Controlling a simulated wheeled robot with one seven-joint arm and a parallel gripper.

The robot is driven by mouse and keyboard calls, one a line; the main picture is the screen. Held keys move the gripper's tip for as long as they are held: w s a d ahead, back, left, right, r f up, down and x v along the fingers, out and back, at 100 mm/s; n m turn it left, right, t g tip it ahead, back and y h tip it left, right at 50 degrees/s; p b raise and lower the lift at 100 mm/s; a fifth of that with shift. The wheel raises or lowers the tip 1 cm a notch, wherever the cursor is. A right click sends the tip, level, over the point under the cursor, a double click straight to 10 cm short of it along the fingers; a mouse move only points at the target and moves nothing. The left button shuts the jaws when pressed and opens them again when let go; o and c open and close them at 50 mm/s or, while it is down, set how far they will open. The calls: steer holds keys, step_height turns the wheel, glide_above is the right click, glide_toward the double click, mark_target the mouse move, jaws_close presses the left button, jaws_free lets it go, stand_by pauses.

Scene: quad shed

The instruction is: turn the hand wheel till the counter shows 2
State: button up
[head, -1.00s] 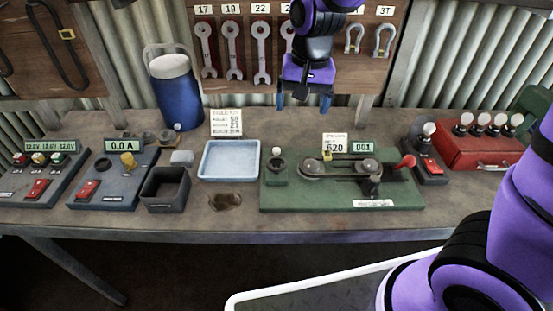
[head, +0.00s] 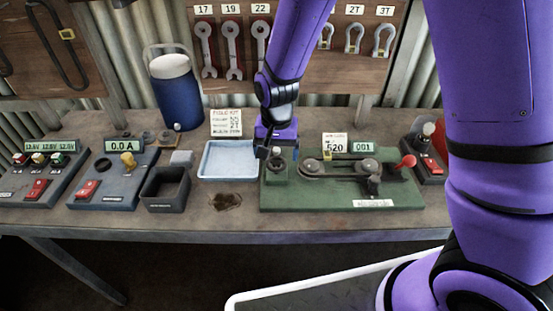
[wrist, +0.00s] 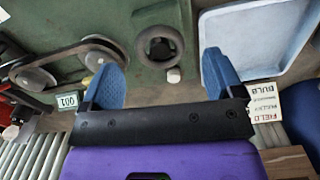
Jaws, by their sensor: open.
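The green drive board (head: 330,205) stands on the bench with belt pulleys in its middle. A small dark hand wheel with a pale knob (head: 277,152) sits at its left end. The wrist view shows the hand wheel (wrist: 160,44) as a dark ring, its pale knob (wrist: 173,75) at the rim. The counter (head: 363,147) reads 001. My gripper (head: 272,150) is above and behind the wheel, pointing down and partly covering its surroundings. In the wrist view my gripper (wrist: 162,75) is open, its blue fingers on either side of the knob's line. Contact cannot be told.
A pale blue tray (head: 230,174) lies just left of the board. A red-knobbed lever (head: 405,161) stands at the board's right. A dark bin (head: 166,204) and a blue cooler (head: 176,95) are further left. The bench front is mostly clear.

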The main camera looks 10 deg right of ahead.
mark_target(277, 162)
steer(key=shift+f, duration=1.55)
steer(key=c, duration=0.9)
steer(key=n, duration=0.5)
steer(key=shift+n, duration=2.4)
